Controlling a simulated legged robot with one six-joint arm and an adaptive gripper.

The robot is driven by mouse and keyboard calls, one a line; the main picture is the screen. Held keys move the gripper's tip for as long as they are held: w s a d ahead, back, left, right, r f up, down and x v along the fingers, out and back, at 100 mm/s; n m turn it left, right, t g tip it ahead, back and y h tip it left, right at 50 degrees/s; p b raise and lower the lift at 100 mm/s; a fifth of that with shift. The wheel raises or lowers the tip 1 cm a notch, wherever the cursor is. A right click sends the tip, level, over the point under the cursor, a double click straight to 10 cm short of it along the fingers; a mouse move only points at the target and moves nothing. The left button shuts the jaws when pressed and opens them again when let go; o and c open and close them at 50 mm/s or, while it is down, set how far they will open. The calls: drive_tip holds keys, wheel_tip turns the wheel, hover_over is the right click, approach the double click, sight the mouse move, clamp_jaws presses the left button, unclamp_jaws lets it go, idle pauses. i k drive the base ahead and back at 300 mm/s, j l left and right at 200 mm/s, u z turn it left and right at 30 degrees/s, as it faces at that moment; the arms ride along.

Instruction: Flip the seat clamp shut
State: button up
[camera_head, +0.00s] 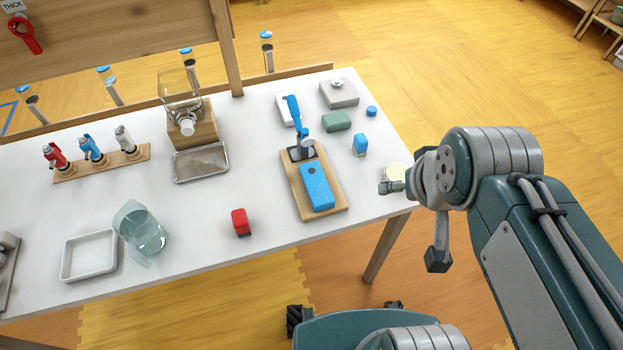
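The seat clamp (297,115) has a blue lever standing upright on a dark metal base. It is mounted at the back end of a wooden board (337,203) near the table's right side. A blue block (317,187) lies on the same board, in front of the clamp. My gripper (385,187) is at the table's right edge, to the right of the board and apart from the clamp. Its fingers are small in view and seen side-on, so I cannot tell their opening. A pale round thing (397,171) shows beside it, partly hidden.
Behind and right of the clamp are a grey block (339,93), a green block (337,121) and a small blue block (360,144). A red block (241,222) lies left of the board. A jar on a wooden stand (191,128), a tray (201,164) and a pitcher (148,236) stand further left.

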sight(292, 103)
drive_tip(key=i+l+u, duration=0.2)
drive_tip(key=l, duration=0.2)
drive_tip(key=i+l+u, duration=0.2)
drive_tip(key=l, duration=0.15)
drive_tip(key=l+u, duration=0.2)
drive_tip(key=l, duration=0.2)
drive_tip(key=i+l+u, duration=0.2)
drive_tip(key=l, duration=0.25)
drive_tip(key=k, duration=0.1)
